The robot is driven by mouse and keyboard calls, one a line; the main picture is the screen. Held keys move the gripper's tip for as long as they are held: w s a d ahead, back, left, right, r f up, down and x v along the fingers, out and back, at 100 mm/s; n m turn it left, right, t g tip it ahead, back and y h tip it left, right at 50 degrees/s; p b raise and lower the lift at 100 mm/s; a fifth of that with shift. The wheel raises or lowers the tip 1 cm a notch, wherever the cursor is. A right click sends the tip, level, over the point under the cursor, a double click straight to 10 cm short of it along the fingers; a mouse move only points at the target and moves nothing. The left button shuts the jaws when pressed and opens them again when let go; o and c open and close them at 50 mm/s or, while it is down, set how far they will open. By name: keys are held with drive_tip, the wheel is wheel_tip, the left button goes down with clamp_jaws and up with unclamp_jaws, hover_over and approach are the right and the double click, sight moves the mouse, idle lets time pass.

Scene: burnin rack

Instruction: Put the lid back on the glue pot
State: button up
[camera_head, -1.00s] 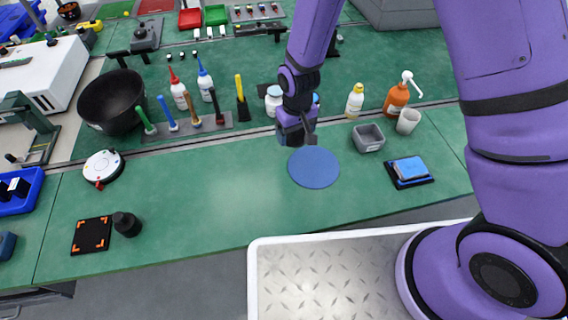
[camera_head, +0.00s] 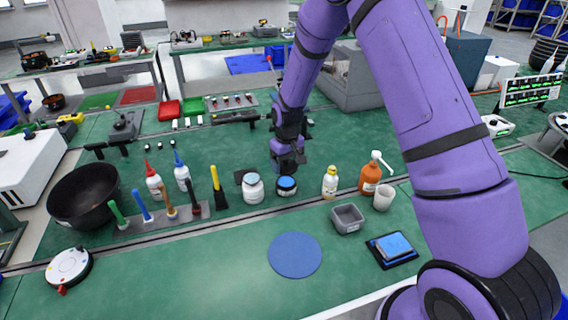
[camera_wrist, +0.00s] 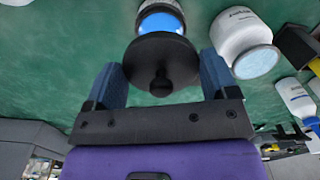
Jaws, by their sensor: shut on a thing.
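My gripper (camera_head: 290,163) is over the green bench, just behind a short jar (camera_head: 287,190) with blue and dark parts. In the wrist view, my gripper (camera_wrist: 161,78) has its two blue fingers on either side of a round black lid (camera_wrist: 160,52) with a knob facing me. The jar's blue part (camera_wrist: 161,22) shows beyond the lid; I cannot tell whether lid and jar touch. A white labelled jar (camera_head: 253,190) stands just left of the blue one. It shows in the wrist view (camera_wrist: 243,40) with a pale blue top. I cannot read which jar is the glue pot.
A yellow-capped bottle (camera_head: 330,183) and an orange pump bottle (camera_head: 370,178) stand right of the jars. A grey bin (camera_head: 347,219) and white cup (camera_head: 383,198) are nearer. A tool rack (camera_head: 160,216) is at left.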

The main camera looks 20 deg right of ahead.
sight(287, 182)
drive_tip(key=shift+f, duration=2.6)
drive_tip(key=shift+f, duration=0.15)
idle(0.4)
drive_tip(key=o, duration=0.8)
drive_tip(key=shift+r, duration=3.5)
drive_tip(key=shift+c, duration=0.5)
